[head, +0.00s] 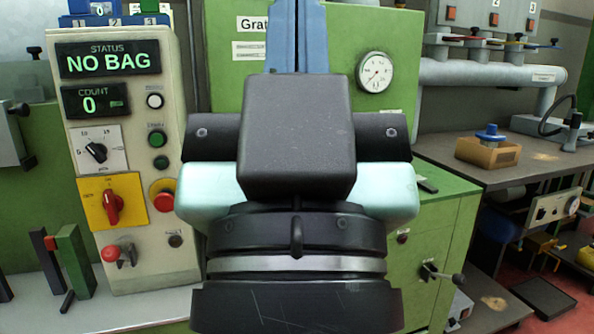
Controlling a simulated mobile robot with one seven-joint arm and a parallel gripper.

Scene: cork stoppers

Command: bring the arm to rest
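My arm's end with my gripper (298,190) fills the middle of the head view, seen from behind as a black housing over a pale teal body and a dark ringed wrist. Its fingertips are hidden, so I cannot tell whether it is open or shut, or whether it holds anything. It appears in front of a green machine (225,70) with a blue upright part (296,35) showing above the housing. No cork stopper can be made out.
A control panel (130,262) at left reads "NO BAG" and count 0. A round gauge (374,72) is on the green machine. At right, a grey bench (450,150) carries a wooden block with a blue knob (489,148). A lever (440,272) sticks out below.

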